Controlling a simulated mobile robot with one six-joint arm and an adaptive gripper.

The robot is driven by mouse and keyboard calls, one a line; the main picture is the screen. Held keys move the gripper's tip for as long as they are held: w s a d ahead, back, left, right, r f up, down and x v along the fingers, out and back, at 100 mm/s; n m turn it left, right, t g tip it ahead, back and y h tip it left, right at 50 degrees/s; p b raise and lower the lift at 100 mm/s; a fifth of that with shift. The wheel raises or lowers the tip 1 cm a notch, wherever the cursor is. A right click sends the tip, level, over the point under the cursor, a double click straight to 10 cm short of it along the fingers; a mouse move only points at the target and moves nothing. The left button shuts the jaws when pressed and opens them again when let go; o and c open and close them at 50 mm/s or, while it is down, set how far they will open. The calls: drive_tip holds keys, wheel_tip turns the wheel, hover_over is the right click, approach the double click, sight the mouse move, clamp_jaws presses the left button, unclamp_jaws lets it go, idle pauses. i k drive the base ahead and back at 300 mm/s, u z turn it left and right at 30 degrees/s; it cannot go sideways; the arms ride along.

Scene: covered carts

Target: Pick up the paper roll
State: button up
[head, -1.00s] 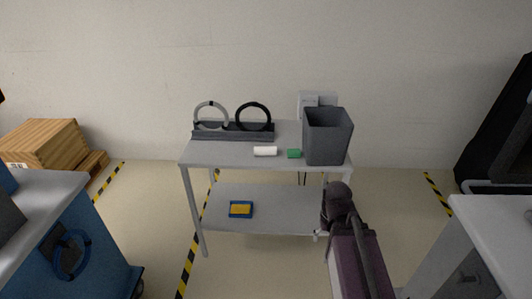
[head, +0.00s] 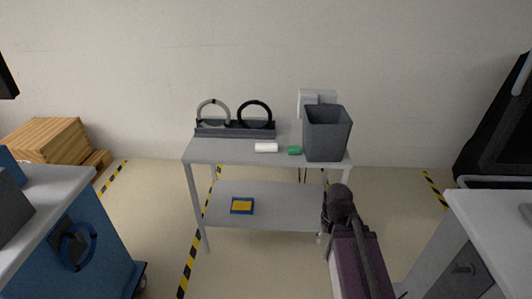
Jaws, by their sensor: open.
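The paper roll (head: 266,147) is a small white cylinder lying on its side on the top of the grey cart (head: 225,153), near its front edge. It is in the middle of the head view, and nothing touches it. My gripper cannot be made out in the head view. A purple and dark arm link of mine rises at the lower right, in front of the cart's right side. A dark shape at the left edge is cut off, and I cannot tell what it is.
A green block (head: 295,150) lies just right of the roll, with a grey bin (head: 327,133) beyond it. A rack with two rings (head: 235,129) stands behind. A blue and yellow box (head: 242,205) is on the lower shelf. A blue cart (head: 85,235) and a pale cart flank the foreground.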

sight(259, 147)
drive_tip(key=k, duration=1.2)
drive_tip(key=u, duration=0.65)
drive_tip(key=i, duration=2.3)
drive_tip(key=z, duration=0.7)
